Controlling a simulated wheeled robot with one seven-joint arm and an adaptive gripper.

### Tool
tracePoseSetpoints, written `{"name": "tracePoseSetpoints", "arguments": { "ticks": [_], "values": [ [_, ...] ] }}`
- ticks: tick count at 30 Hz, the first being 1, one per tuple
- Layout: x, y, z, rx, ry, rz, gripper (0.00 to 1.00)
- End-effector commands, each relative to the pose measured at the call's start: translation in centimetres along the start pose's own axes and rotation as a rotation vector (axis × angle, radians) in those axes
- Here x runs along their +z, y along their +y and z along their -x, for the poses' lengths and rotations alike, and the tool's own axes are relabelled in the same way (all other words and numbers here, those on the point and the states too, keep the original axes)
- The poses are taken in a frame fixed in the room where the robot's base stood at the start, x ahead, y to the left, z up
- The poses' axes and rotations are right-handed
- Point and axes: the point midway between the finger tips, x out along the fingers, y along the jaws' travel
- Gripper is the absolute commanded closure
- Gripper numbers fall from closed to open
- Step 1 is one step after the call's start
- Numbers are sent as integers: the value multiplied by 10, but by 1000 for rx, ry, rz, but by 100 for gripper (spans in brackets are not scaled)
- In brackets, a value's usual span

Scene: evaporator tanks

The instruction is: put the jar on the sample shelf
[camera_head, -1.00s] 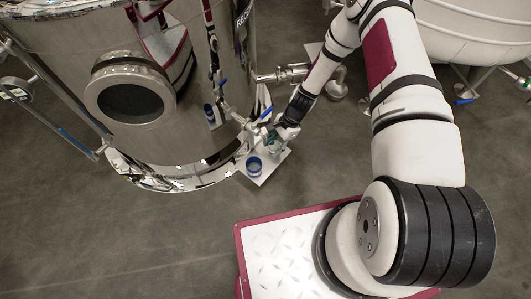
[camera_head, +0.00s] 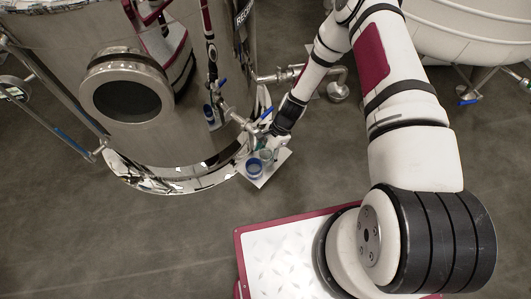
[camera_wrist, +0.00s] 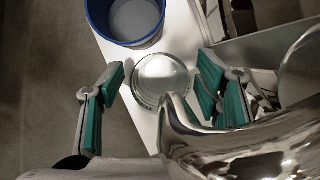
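The clear glass jar (camera_wrist: 161,80) appears round from above in the wrist view and stands on or just over a white plate (camera_wrist: 178,30), which looks like the sample shelf. In the head view the jar (camera_head: 266,155) is small, close beside a blue container. My gripper (camera_wrist: 162,88) has its green-padded fingers on either side of the jar, with visible gaps to it on both sides. In the head view my gripper (camera_head: 274,146) is over the white plate (camera_head: 270,172), beside the steel tank. The jar's base is hidden.
The blue container (camera_wrist: 125,18) stands on the plate right beside the jar. A polished steel pipe (camera_wrist: 215,140) crosses close to my right finger. The steel tank (camera_head: 170,110) and blue-handled valves (camera_head: 265,114) stand close by. Floor in front is clear.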

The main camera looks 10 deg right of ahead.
Motion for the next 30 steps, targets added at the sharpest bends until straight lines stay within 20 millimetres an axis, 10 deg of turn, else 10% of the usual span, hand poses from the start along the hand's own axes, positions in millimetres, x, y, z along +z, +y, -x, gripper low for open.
{"name": "tracePoseSetpoints", "arguments": {
  "ticks": [11,30],
  "values": [
    [1,0,11,0,0,0,42],
    [1,0,118,0,0,-1,42]
  ]
}}
